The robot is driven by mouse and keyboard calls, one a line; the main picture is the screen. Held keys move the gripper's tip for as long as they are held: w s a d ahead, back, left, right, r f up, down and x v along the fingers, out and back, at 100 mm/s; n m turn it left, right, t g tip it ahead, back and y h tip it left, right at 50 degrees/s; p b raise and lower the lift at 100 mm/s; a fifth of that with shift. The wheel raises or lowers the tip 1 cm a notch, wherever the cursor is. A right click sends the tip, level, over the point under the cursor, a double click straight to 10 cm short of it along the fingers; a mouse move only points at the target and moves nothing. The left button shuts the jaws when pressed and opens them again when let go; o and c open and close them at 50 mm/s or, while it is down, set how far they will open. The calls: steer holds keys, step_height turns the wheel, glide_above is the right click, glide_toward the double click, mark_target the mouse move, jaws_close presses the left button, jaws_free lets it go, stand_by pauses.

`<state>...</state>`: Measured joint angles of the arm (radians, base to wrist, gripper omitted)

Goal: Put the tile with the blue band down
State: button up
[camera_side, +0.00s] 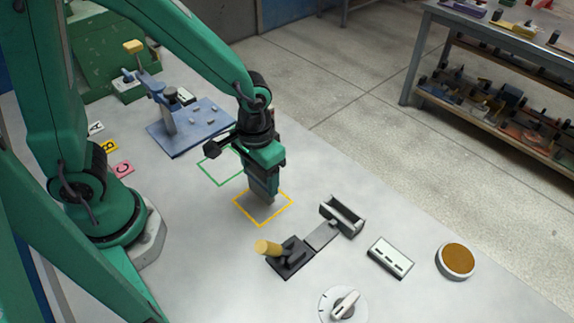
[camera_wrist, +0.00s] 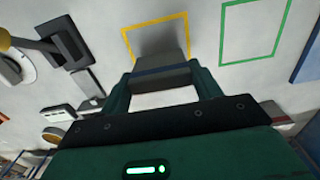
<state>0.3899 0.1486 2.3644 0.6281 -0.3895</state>
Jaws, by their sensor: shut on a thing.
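My gripper (camera_side: 262,186) is shut on a grey tile (camera_side: 266,199) and points downward over the yellow square outline (camera_side: 283,213) on the table. In the wrist view, my gripper (camera_wrist: 163,74) has the tile (camera_wrist: 162,56) between its two fingers, with a dark blue band (camera_wrist: 162,70) across it. The tile's lower end is over or inside the yellow outline, which also shows in the wrist view (camera_wrist: 125,41). I cannot tell whether the tile touches the table. The fingers hide part of it.
A green outline (camera_side: 202,172) lies beside the yellow one, near a blue fixture (camera_side: 183,139). A toggle clamp with a yellow knob (camera_side: 268,248), a metal channel (camera_side: 343,218), a slotted white block (camera_side: 390,258), a brown-topped disc (camera_side: 456,260) and a dial (camera_side: 343,304) stand nearby.

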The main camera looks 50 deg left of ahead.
mark_target(259, 174)
steer(key=shift+f, duration=1.05)
steer(key=shift+f, duration=0.1)
steer(key=o, duration=1.1)
steer(key=shift+r, duration=6.15)
